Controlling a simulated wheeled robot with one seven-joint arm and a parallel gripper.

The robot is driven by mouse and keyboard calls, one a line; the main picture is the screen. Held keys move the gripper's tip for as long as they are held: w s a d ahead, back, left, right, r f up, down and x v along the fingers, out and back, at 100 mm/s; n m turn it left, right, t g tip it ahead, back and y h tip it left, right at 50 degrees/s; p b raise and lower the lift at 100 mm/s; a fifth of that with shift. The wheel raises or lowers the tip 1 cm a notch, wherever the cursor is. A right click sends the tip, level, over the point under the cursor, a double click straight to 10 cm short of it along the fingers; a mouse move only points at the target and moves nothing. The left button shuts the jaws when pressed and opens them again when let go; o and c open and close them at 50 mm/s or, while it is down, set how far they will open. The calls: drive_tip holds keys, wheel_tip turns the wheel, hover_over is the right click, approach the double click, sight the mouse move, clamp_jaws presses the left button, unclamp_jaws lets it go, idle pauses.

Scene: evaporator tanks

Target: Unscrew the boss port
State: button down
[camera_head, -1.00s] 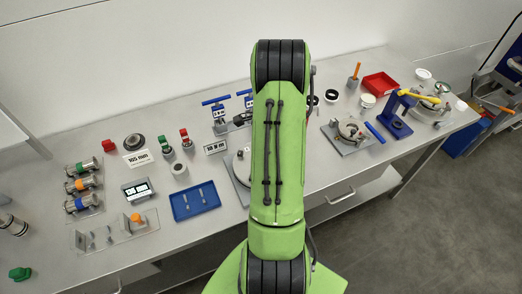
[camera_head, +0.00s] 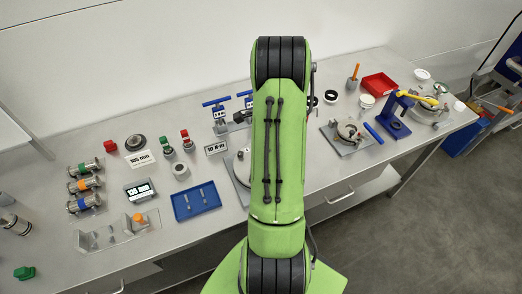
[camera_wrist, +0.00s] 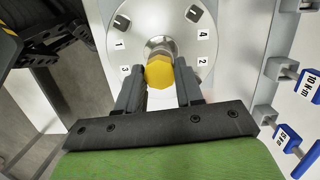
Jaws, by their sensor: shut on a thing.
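The boss port shows in the wrist view as a yellow hexagonal cap (camera_wrist: 159,72) on a short metal neck (camera_wrist: 159,46). It sits at the middle of a round grey flange (camera_wrist: 190,30) with numbered labels 1 to 4 around it. My gripper (camera_wrist: 160,82) is shut on the yellow cap, one finger on each side. In the head view my green arm hides the gripper and the cap, and only the left edge of the round plate (camera_head: 238,170) shows beside the arm.
Blue-handled torque tools (camera_head: 220,112) stand behind, and one marked 10 N m (camera_wrist: 308,86) is at the wrist view's right. A blue tray (camera_head: 196,200) lies left of my arm. A clamp fixture (camera_head: 346,134) and blue press (camera_head: 395,122) stand right.

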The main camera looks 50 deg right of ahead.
drive_tip(key=shift+r+p, duration=1.25)
drive_tip(key=shift+r, duration=1.5)
drive_tip(key=shift+f, duration=0.15)
